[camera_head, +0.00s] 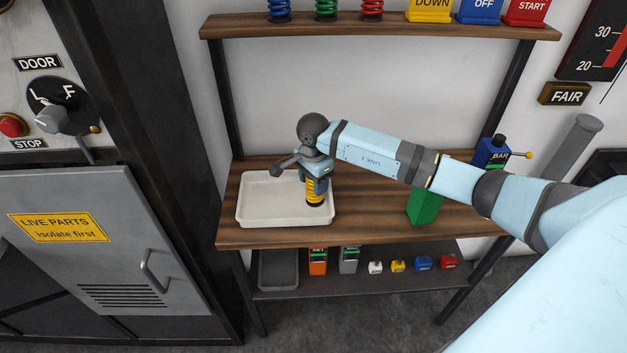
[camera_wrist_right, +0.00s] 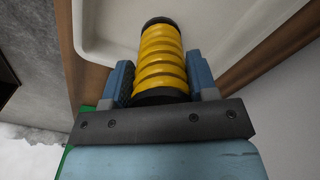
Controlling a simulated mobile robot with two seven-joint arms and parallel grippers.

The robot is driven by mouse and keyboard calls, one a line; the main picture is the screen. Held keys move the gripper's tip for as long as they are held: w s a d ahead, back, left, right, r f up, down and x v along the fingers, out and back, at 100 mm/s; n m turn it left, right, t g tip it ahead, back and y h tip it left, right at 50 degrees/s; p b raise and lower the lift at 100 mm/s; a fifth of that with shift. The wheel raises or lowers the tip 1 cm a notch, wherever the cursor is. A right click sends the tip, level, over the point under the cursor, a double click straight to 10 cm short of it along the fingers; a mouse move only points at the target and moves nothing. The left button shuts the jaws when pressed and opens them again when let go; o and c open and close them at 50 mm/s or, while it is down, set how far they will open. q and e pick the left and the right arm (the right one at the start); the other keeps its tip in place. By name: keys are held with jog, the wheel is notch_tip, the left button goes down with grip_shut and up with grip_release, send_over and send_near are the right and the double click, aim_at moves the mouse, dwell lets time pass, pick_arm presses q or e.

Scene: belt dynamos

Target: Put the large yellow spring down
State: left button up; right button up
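The large yellow spring (camera_head: 316,190) has dark end caps and stands roughly upright at the right side of the white tray (camera_head: 262,222) on the wooden bench. My right gripper (camera_head: 317,174) comes down over its upper end. In the right wrist view, the yellow spring (camera_wrist_right: 163,57) lies between the two blue fingers of my right gripper (camera_wrist_right: 162,84), which are closed around its near end. Its far end is over the pale floor of the tray (camera_wrist_right: 108,22). I cannot tell whether it touches the floor. My left gripper is not in view.
A green block (camera_head: 424,206) and a blue bottle-like object (camera_head: 490,152) stand on the bench to the right, near my arm. Blue, green and red springs stand on the upper shelf (camera_head: 385,30). The lower shelf (camera_head: 350,283) holds a grey tray (camera_head: 278,270) and several small items.

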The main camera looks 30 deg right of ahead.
jog(key=o, duration=0.4)
